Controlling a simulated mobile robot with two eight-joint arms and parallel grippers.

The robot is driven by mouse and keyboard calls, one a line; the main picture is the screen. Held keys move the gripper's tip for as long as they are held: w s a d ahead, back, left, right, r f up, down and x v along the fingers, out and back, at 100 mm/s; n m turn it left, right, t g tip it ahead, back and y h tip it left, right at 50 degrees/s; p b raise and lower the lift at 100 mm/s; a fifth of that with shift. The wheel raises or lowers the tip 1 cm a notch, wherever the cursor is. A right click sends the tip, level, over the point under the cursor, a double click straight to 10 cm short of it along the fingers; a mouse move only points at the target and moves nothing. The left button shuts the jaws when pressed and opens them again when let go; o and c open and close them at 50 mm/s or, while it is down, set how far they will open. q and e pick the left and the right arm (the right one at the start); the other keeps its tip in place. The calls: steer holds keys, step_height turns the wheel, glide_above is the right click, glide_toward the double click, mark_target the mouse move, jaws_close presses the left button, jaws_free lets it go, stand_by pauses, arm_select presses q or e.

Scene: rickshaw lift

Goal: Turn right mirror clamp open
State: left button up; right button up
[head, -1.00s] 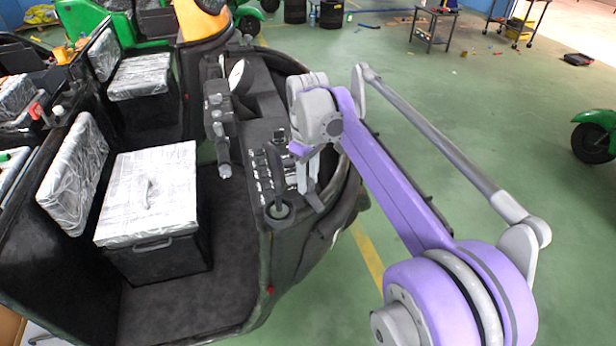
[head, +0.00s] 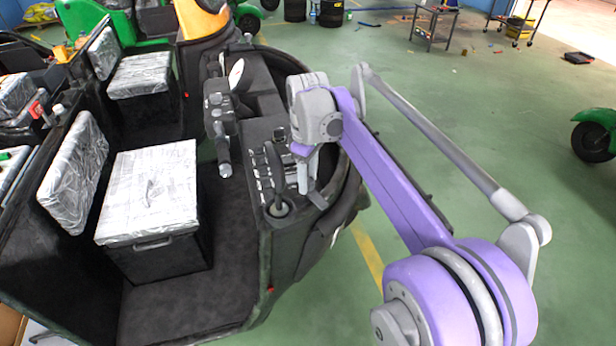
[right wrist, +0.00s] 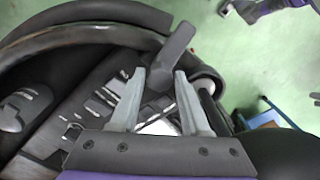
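In the right wrist view a dark grey lever-like part (right wrist: 178,46), which looks like the mirror clamp, slants from upper right down between the fingertips. My right gripper (right wrist: 160,73) is open, with one pale finger on each side of the lever's lower end. I cannot tell whether either finger touches it. In the head view my right gripper (head: 304,180) hangs over the right side of the vehicle's dashboard (head: 262,130), pointing down. My left gripper is not in view.
The dark vehicle has a plastic-wrapped seat box (head: 150,195) on its floor and a dark handle (head: 223,155) left of the dashboard. A black rim curves around the dashboard's right side. Green floor lies open to the right, with a small metal table (head: 434,25) far back.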

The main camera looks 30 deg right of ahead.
steer(key=shift+o, duration=1.3)
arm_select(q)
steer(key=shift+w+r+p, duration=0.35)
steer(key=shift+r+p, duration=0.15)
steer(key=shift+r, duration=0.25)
arm_select(e)
step_height(320, 180, up, 11)
steer(key=shift+f, duration=0.1)
